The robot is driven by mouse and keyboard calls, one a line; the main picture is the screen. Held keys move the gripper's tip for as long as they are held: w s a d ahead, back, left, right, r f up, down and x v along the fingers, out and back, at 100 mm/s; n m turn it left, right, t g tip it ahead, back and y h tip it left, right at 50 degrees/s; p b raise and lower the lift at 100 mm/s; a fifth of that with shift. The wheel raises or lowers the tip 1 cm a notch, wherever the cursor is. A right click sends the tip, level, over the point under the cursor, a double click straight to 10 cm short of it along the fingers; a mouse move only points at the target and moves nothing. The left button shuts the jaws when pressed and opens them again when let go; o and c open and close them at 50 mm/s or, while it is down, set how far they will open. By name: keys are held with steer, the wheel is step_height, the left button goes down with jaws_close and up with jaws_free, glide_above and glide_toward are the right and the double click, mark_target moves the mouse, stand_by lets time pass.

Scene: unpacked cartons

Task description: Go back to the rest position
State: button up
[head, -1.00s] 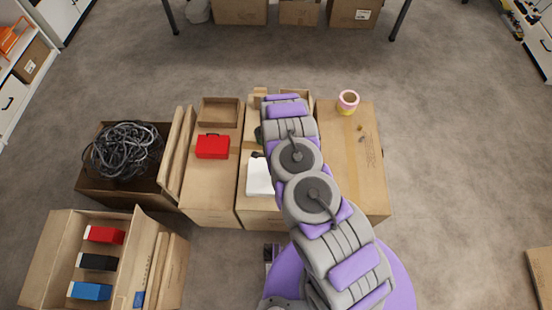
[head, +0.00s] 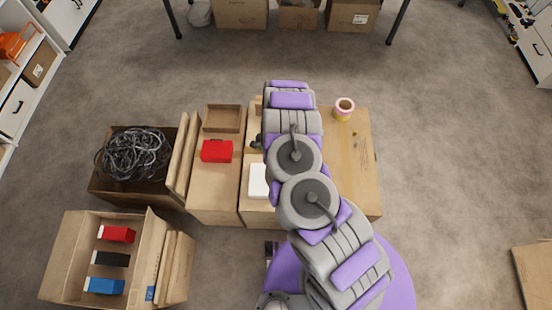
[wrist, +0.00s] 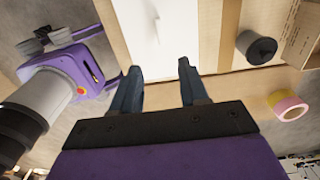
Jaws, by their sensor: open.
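My arm reaches up over the closed cartons in the head view, and its end hides part of the carton tops there. My gripper (wrist: 158,80) shows in the wrist view with its two dark fingers apart and nothing between them. A white flat object (wrist: 160,38) lies beyond the fingertips; it also shows in the head view (head: 258,181), left of my arm. A dark cylinder (wrist: 256,47) and a pink and yellow tape roll (wrist: 288,105) are to the right of the fingers in the wrist view. The gripper itself is hidden in the head view.
A red box (head: 217,151) and an open wooden tray (head: 223,118) sit on the left carton. An open carton of cables (head: 135,155) and one holding red, black and blue boxes (head: 105,260) stand at left.

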steer(key=shift+r, duration=0.15)
stand_by(0.4)
steer(key=a+r+n+y+b, duration=0.1)
steer(key=a+r+n, duration=0.1)
steer(key=r, duration=0.6)
steer(key=a+r+n+y, duration=0.1)
steer(key=a+r+n, duration=0.15)
steer(key=r, duration=0.55)
steer(key=s+d+r+n+g+b, duration=0.1)
steer(key=s+d+r+n, duration=0.15)
steer(key=r, duration=0.55)
steer(key=s+d+r+n+b, duration=0.1)
steer(key=s+r+n, duration=0.2)
steer(key=r, duration=0.5)
steer(key=s+d+r+n, duration=0.2)
steer(key=s+d+r, duration=0.3)
steer(key=s, duration=0.4)
steer(key=s+d+r+n+h+b, duration=0.1)
steer(key=s+d+r+n, duration=0.2)
steer(key=s+d+r, duration=0.2)
steer(key=s+d+r+n+h+b, duration=0.1)
steer(key=s+d+r+n, duration=0.2)
steer(key=s, duration=0.9)
step_height(320, 180, up, 2)
steer(key=shift+s+d+g, duration=0.35)
steer(key=shift+d+g, duration=0.05)
steer(key=shift+d, duration=0.7)
